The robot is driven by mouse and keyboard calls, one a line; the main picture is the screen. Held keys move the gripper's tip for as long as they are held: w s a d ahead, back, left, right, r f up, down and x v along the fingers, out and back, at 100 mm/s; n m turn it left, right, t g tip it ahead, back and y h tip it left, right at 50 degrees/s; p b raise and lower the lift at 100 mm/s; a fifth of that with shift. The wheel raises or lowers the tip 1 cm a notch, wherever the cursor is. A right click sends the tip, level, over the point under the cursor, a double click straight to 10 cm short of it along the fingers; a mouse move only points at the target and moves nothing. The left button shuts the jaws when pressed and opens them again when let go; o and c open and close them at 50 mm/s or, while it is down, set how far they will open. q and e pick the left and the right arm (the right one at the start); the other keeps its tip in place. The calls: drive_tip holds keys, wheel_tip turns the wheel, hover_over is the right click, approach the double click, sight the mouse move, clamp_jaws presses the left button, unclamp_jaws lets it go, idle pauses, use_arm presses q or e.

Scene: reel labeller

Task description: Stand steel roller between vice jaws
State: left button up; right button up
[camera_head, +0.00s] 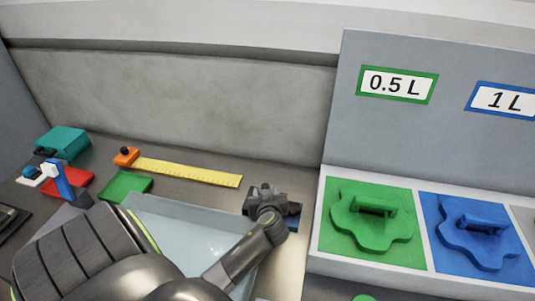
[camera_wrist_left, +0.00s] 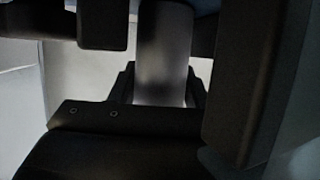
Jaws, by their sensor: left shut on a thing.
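My left gripper (camera_head: 268,192) is at the back end of the arm reaching across the pale tray, over a dark fixture that seems to be the vice, with a dark blue edge (camera_head: 294,214). In the left wrist view the steel roller (camera_wrist_left: 165,55) is a smooth grey cylinder between the dark fingers of my left gripper (camera_wrist_left: 165,35), which is shut on it. Its lower end appears between dark stepped blocks (camera_wrist_left: 122,85) that look like the vice jaws. I cannot tell whether it touches them or the bottom. In the head view the gripper hides the roller. My right gripper is not in view.
A pale tray (camera_head: 190,235) lies under my arm. A yellow ruler (camera_head: 190,172) with an orange block lies behind it. Green, red and teal pieces (camera_head: 62,141) stand at left. At right is a bin rack with green (camera_head: 335,245) and blue (camera_head: 440,260) panels.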

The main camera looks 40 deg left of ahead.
use_arm(q)
drive_tip(key=o, duration=0.9)
drive_tip(key=shift+o, duration=1.4)
drive_tip(key=shift+s+r, duration=0.1)
drive_tip(key=shift+o, duration=0.2)
drive_tip(key=shift+d, duration=0.1)
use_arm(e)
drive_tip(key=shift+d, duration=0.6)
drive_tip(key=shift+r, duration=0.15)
use_arm(q)
drive_tip(key=shift+s+d+r, duration=0.15)
drive_tip(key=shift+s+d, duration=0.05)
drive_tip(key=p+v, duration=0.3)
drive_tip(key=v, duration=0.8)
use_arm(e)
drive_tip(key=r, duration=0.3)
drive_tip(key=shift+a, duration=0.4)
use_arm(q)
drive_tip(key=shift+d, duration=0.15)
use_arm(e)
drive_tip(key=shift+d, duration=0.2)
